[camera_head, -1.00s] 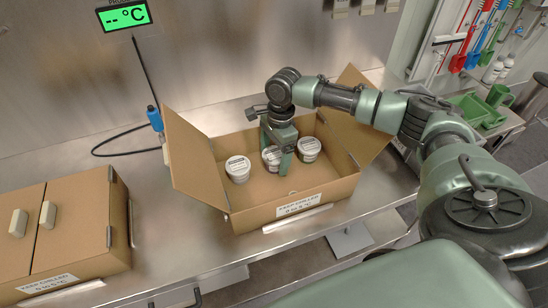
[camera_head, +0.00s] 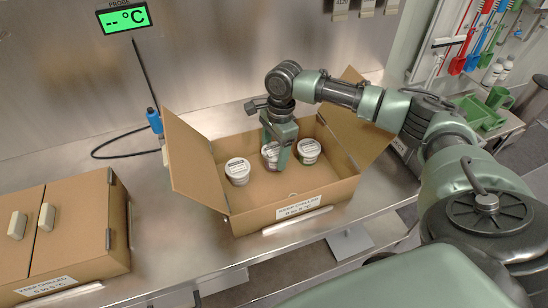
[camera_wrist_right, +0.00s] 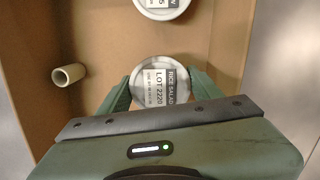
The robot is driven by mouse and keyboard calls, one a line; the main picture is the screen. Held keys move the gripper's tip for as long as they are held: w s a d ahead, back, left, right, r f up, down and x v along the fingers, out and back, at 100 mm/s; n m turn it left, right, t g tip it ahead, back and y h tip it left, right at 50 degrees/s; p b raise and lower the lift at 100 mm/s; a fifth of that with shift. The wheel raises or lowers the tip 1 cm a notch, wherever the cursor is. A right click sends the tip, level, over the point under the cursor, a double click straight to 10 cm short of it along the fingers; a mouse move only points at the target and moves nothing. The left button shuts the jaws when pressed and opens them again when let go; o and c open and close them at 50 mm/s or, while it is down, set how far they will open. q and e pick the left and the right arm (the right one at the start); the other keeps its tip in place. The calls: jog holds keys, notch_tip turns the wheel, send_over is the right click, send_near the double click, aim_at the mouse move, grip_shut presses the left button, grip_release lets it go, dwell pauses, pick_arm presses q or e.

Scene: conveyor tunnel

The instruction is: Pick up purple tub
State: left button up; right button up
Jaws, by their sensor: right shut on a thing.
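The purple tub (camera_head: 268,155) is the middle one of three round, white-lidded tubs in the open cardboard box, with a purplish side partly hidden by my finger. My right gripper (camera_head: 276,155) reaches down into the box and is shut on this tub, one finger on each side. In the right wrist view the tub's lid (camera_wrist_right: 150,80), with a "RICE SALAD" label, sits between the two green fingers (camera_wrist_right: 158,92). I cannot tell whether the tub is clear of the box floor. My left gripper is not in view.
A left tub (camera_head: 237,171) and a right tub (camera_head: 308,151) stand close by in the open box (camera_head: 290,198), whose flaps stick up and out. A closed box (camera_head: 80,235) is at left. A blue-handled probe (camera_head: 154,120) stands behind the open box.

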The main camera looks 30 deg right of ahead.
aim_at(274, 151)
notch_tip(274, 151, up, 18)
jog(key=b, duration=0.2)
jog(key=shift+f, duration=0.1)
